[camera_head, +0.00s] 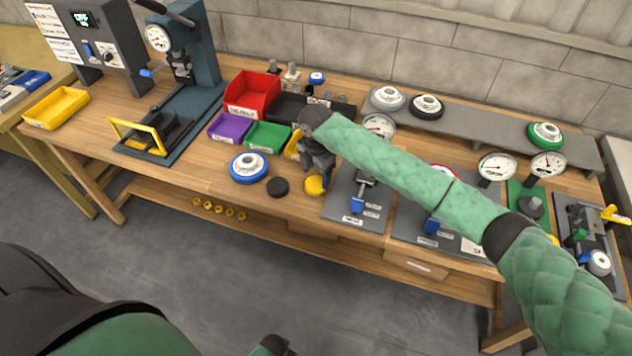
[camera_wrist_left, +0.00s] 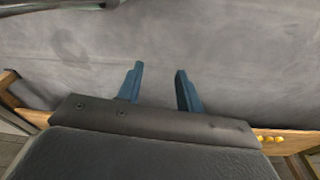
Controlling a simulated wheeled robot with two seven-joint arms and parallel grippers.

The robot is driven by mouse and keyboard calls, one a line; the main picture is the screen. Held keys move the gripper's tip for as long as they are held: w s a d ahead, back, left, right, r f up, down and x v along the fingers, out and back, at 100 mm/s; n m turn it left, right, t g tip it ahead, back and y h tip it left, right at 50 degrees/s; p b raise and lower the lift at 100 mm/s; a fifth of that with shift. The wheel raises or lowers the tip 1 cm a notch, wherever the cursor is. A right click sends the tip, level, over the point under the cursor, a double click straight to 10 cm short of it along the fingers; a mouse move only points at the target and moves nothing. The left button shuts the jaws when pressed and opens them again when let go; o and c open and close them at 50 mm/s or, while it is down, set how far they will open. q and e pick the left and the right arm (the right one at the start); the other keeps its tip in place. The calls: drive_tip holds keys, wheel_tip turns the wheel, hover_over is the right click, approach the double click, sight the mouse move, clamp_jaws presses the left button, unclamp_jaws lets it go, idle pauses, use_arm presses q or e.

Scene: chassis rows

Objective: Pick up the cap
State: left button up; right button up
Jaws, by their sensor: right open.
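A small round yellow cap-like piece (camera_head: 316,186) lies near the front edge of the wooden workbench (camera_head: 215,175). A black round cap-like piece (camera_head: 278,187) lies to its left; I cannot tell which one is the cap. My right gripper (camera_head: 318,172) points down just above and behind the yellow piece. It is open, and its fingers are small and dark here; I cannot tell whether they touch the piece. My left gripper (camera_wrist_left: 159,85) shows two blue fingers apart with only grey floor between and beyond them.
A blue-ringed white disc (camera_head: 249,167) lies left of the black piece. Purple (camera_head: 229,127), green (camera_head: 268,136) and red (camera_head: 252,93) bins stand behind. A gauge fixture plate (camera_head: 340,207) is close on the right. A press (camera_head: 190,60) stands at the left.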

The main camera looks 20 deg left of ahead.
sight(316, 183)
use_arm(q)
drive_tip(key=shift+s+a+f+p, duration=0.2)
drive_tip(key=shift+f, duration=0.4)
drive_tip(key=shift+s+a+f+p, duration=0.25)
drive_tip(key=shift+f, duration=0.4)
drive_tip(key=shift+s+a+f+p, duration=0.2)
drive_tip(key=shift+f, duration=0.4)
use_arm(e)
drive_tip(key=shift+f, duration=1.7)
drive_tip(key=c, duration=0.6)
use_arm(q)
drive_tip(key=shift+f, duration=0.1)
use_arm(e)
drive_tip(key=shift+r, duration=0.1)
